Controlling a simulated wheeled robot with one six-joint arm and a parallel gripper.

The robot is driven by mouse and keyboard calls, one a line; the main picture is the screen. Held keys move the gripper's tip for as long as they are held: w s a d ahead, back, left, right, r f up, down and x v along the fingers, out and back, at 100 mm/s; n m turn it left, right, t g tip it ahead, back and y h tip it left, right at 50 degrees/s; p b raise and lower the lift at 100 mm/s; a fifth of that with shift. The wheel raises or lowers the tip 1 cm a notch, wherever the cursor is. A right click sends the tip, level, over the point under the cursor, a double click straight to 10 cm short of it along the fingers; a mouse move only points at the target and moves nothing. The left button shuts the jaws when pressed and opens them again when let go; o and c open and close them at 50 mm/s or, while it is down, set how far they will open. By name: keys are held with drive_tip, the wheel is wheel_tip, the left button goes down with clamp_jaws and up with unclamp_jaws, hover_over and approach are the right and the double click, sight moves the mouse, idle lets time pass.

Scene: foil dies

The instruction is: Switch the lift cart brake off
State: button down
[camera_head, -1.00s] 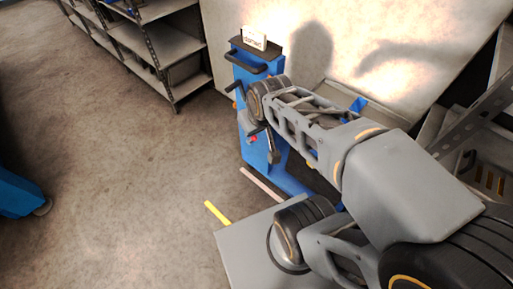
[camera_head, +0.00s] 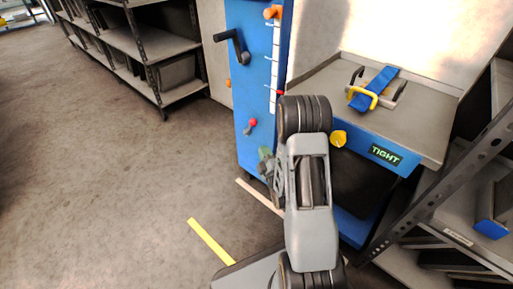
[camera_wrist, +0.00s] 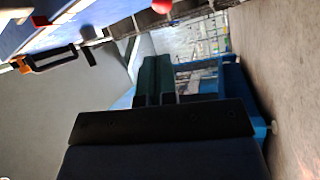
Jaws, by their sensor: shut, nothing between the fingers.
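The lift cart's blue column (camera_head: 246,95) stands upright in the middle of the head view. A small lever with a red knob (camera_head: 252,123) is low on its front face; the red knob also shows at the top edge of the wrist view (camera_wrist: 162,5). I cannot tell for certain whether this is the brake. My gripper (camera_head: 265,158) is just below and right of that lever, partly hidden by my arm. In the wrist view my dark green fingers (camera_wrist: 156,72) are together and empty, apart from the red knob.
A black crank (camera_head: 233,45) sticks out of the column, with an orange knob (camera_head: 272,12) on the scale. Shelves stand both sides; floor left is clear.

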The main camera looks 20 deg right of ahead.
drive_tip(key=shift+n+t, duration=0.4)
drive_tip(key=shift+t, duration=0.4)
drive_tip(key=f, duration=0.1)
drive_tip(key=s+f+b, duration=0.2)
drive_tip(key=f, duration=0.1)
drive_tip(key=shift+s+d, duration=0.15)
drive_tip(key=shift+d, duration=0.15)
drive_tip(key=shift+r+p, duration=0.2)
drive_tip(key=shift+p, duration=0.1)
drive_tip(key=p, duration=1)
approach(249, 127)
drive_tip(key=w+d+r, duration=0.2)
drive_tip(key=w+r, duration=0.2)
drive_tip(key=r, duration=0.1)
drive_tip(key=shift+a+r, duration=0.15)
drive_tip(key=shift+a, duration=0.05)
drive_tip(key=shift+s, duration=0.1)
